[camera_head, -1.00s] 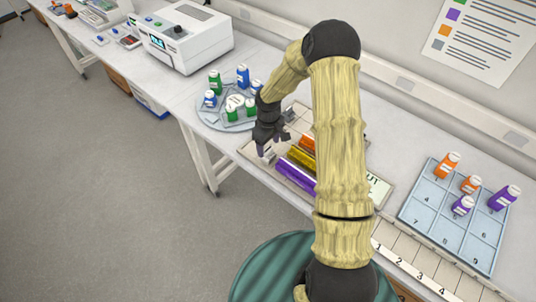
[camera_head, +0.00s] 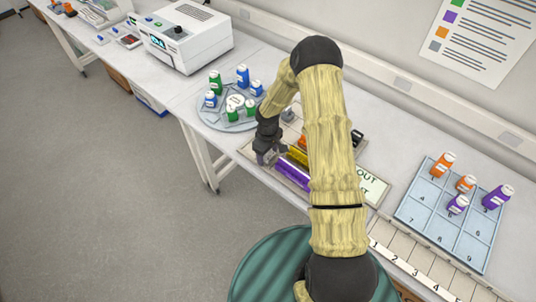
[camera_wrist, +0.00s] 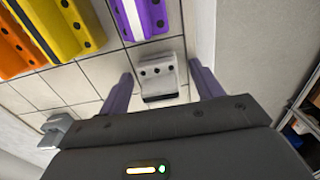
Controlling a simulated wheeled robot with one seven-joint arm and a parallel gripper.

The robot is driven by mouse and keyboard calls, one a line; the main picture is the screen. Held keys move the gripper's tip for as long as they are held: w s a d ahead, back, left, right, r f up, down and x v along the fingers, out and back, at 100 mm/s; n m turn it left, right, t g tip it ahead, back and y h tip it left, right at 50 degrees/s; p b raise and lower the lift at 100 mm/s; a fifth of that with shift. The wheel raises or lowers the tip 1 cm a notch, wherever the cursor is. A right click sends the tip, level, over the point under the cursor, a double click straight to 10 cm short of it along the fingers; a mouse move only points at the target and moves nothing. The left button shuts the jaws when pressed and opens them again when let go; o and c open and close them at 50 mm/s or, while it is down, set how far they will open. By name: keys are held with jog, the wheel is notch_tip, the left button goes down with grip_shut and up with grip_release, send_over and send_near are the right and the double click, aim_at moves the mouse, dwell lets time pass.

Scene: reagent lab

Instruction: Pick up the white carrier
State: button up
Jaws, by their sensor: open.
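The white carrier (camera_wrist: 158,83), a short pale block with dark holes on top, lies between the fingers of my gripper (camera_wrist: 161,72) in the wrist view. A gap shows between it and each purple-grey finger. My gripper also shows in the head view (camera_head: 268,160), low over the left end of the tiled tray (camera_head: 247,148). It is open and holds nothing. In the head view the carrier is mostly hidden by my gripper and I cannot make it out clearly.
Purple (camera_wrist: 148,14), yellow (camera_wrist: 55,25) and orange (camera_wrist: 14,45) carriers lie close by on the tray. A grey block (camera_wrist: 58,130) sits to the left. A round rack of bottles (camera_head: 215,118) stands behind, and a blue numbered tray (camera_head: 425,213) to the right.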

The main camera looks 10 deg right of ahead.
jog(key=shift+c, duration=0.3)
jog(key=c, duration=1)
jog(key=shift+r, duration=0.15)
notch_tip(320, 180, up, 10)
jog(key=b, duration=0.3)
